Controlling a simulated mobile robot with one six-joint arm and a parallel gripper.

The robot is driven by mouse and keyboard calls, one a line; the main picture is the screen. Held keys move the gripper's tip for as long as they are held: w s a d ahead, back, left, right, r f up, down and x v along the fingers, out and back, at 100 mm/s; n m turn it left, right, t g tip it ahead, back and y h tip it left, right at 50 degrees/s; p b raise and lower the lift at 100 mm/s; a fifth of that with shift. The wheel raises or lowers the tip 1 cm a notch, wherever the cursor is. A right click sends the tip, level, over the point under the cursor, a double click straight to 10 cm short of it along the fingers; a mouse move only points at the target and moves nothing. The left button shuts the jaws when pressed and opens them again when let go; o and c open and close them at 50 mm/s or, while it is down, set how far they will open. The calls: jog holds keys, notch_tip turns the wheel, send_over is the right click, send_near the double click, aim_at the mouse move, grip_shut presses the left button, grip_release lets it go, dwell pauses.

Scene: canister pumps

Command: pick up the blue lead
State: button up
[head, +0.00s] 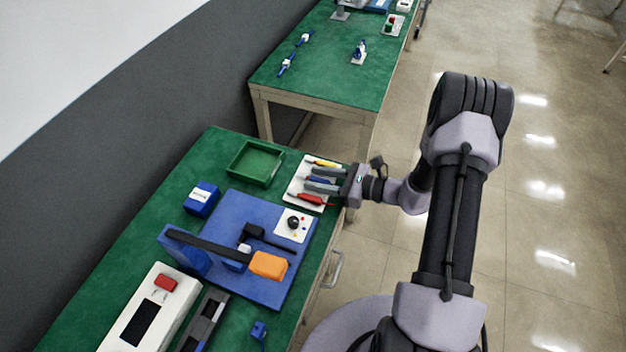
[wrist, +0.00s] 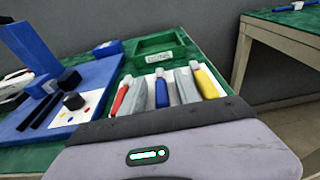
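The blue lead (wrist: 162,94) lies between a red lead (wrist: 120,99) and a yellow lead (wrist: 206,82) on a white board (head: 297,178). In the head view a small part of the blue lead (head: 318,179) shows between my fingers. My gripper (head: 311,178) reaches over the board from the right, its two grey fingers apart. In the wrist view one finger is on each side of the blue lead, with visible gaps. The red and yellow leads are outside the fingers. Whether the fingers are level with the lead's height is hard to tell.
A green tray (head: 255,163) stands just beyond the board. A blue pump base (head: 250,215) with a black arm and orange block is close on the near side. A blue box (head: 201,198) and a white device (head: 150,310) share the green bench. Another green table stands behind.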

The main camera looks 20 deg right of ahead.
grip_shut()
